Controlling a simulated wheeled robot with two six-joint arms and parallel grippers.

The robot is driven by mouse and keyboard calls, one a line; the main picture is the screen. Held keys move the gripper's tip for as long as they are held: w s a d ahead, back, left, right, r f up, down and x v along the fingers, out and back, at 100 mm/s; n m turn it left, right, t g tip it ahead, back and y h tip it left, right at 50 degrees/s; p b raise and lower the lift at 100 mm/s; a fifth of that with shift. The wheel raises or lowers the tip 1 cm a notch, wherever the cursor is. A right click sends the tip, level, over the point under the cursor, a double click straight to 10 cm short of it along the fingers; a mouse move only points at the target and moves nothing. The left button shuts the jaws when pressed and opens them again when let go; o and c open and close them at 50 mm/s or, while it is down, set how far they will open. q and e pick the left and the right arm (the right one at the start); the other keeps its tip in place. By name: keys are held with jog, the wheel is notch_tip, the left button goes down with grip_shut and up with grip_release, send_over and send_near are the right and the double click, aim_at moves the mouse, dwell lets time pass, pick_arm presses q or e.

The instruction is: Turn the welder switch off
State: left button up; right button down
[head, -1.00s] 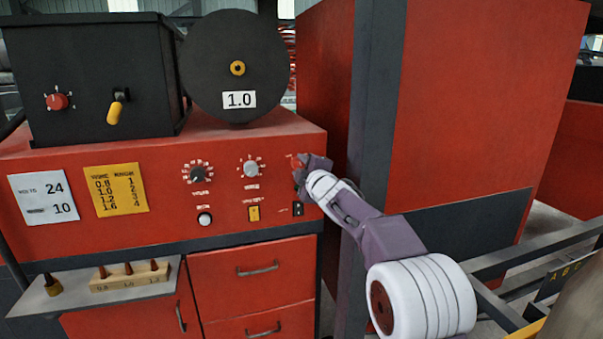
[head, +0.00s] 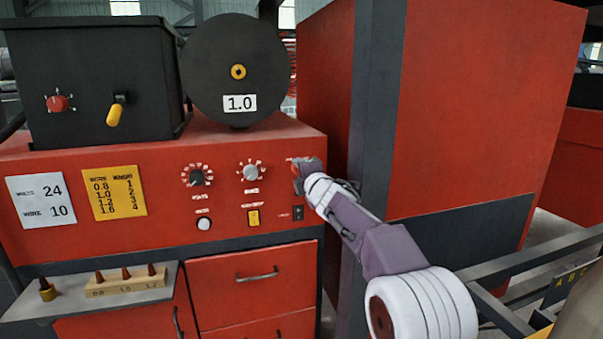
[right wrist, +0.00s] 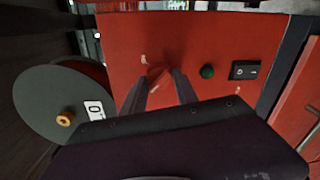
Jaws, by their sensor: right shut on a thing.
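The welder's red front panel (head: 130,225) faces me. At its upper right is a small red switch handle (head: 293,161), mostly hidden by my right gripper (head: 300,172). In the right wrist view my right gripper (right wrist: 163,78) has its two fingers closed around this red handle (right wrist: 157,70), against the panel. The fingers hide most of it, so I cannot read its position. A black rocker switch (right wrist: 244,70) and a dark green button (right wrist: 207,71) sit to its right there. The rocker also shows below the gripper in the head view (head: 298,212). My left gripper is not in view.
Two dials (head: 197,175) (head: 250,172), a white button (head: 204,224) and a yellow switch (head: 253,217) are on the panel. A wire spool (head: 205,70) and black box (head: 85,85) stand on top. A shelf (head: 95,298) juts out lower left. A tall red cabinet (head: 460,110) stands right.

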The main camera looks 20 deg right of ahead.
jog(key=shift+r, duration=0.3)
jog(key=c, duration=1.1)
grip_release()
jog(key=shift+o, duration=0.7)
jog(key=shift+w+f, duration=0.1)
jog(key=shift+f, duration=0.1)
jog(key=s+b, duration=0.2)
jog(key=s, duration=0.7)
jog(key=shift+d+r, duration=0.15)
jog(key=shift+r, duration=0.1)
